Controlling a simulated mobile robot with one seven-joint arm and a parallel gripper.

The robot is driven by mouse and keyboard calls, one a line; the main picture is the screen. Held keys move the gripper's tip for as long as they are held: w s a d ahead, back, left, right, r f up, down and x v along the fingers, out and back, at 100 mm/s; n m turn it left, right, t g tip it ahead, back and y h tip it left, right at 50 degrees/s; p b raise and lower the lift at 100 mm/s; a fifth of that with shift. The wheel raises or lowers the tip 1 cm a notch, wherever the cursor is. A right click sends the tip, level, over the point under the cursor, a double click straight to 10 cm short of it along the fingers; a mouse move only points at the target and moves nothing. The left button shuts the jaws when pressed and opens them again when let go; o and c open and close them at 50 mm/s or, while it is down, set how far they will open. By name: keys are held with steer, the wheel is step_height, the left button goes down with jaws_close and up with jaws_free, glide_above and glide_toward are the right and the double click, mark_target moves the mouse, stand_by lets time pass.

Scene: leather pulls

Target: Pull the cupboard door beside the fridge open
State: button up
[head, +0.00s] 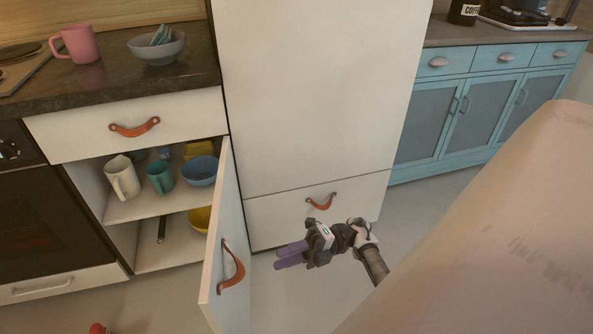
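The white cupboard door (222,235) left of the fridge stands swung wide open, its edge toward me. Its brown leather pull (231,267) is on the side facing the fridge. The cupboard's shelves (165,205) show inside. The tall white fridge (318,95) has a lower front with its own leather pull (321,201). My gripper (291,255) is right of the open door, in front of the fridge's lower part, with purple fingers pointing left toward the leather pull. It is apart from the pull. The two fingers look close together, and whether they are open is unclear.
Mugs and bowls stand in the cupboard, including a blue bowl (200,171). A drawer (135,126) above is closed. A pink mug (77,44) and grey bowl (156,48) stand on the counter. An oven (40,215) is at left. Floor shows right of the door.

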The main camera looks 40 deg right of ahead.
steer(key=shift+v, duration=1.4)
steer(key=shift+a, duration=0.15)
